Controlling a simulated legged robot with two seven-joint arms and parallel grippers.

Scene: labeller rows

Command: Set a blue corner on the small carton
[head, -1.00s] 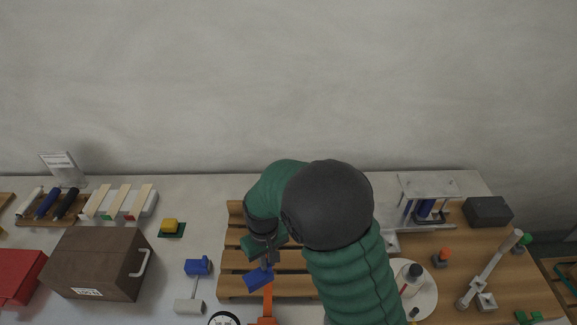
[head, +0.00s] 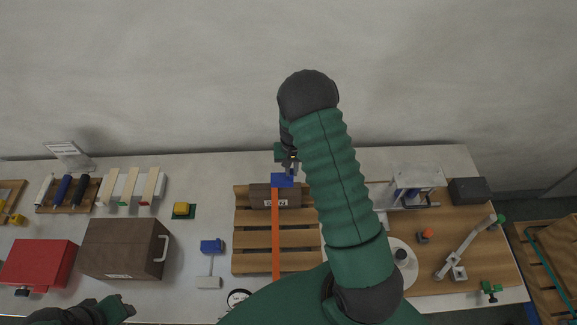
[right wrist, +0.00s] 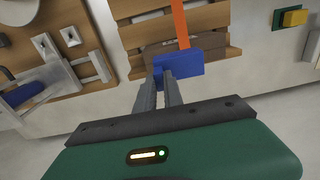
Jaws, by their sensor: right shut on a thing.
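The small brown carton (head: 260,196) sits on the back part of the slatted wooden pallet (head: 278,262), a white label on its front. My right gripper (head: 288,171) is shut on a blue corner (head: 283,181). The corner is at the carton's top, over its right half. In the right wrist view the corner (right wrist: 184,62) is between the fingertips and overlaps the carton (right wrist: 148,60); whether they touch is unclear. An orange strap (head: 276,235) runs from the corner toward the pallet's front. My left gripper (head: 122,308) is at the lower left, its opening unclear.
Another blue piece (head: 211,246) stands left of the pallet, by a white block (head: 208,282). A yellow block (head: 181,208) on a green base, a brown case (head: 120,249) and a red box (head: 38,262) are further left. A wooden board (head: 455,262) with fixtures lies right.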

